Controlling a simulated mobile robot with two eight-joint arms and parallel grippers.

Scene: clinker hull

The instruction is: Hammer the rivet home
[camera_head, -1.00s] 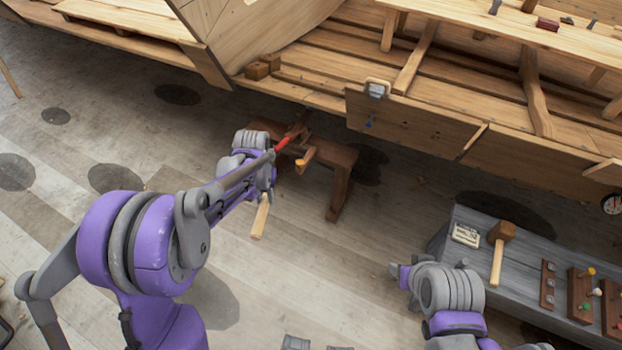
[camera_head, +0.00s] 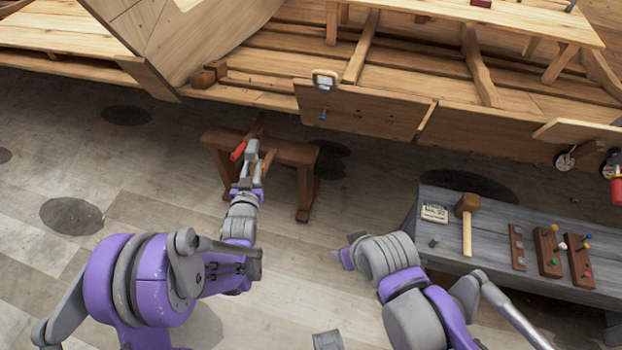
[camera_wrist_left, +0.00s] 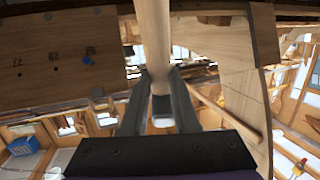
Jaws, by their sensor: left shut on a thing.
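A small blue rivet (camera_head: 322,116) shows at the left end of a wooden plank (camera_head: 375,108) on the hull's side. In the left wrist view, the blue rivet (camera_wrist_left: 88,60) and two dark holes are on the plank (camera_wrist_left: 45,42). My left gripper (camera_head: 256,158) is over the sawhorse, below and left of the rivet and apart from it. In its wrist view, its fingers are shut on a pale wooden handle (camera_wrist_left: 153,35); no tool head can be made out. My right gripper (camera_head: 344,256) is near the middle, before the grey bench; its jaw opening is unclear.
A brown sawhorse (camera_head: 299,154) stands under the hull, with a red-handled tool (camera_head: 238,151) on it. A grey bench (camera_head: 520,222) at the right carries a mallet (camera_head: 466,215), a card and several peg blocks. A clamp (camera_head: 325,80) sits above the rivet.

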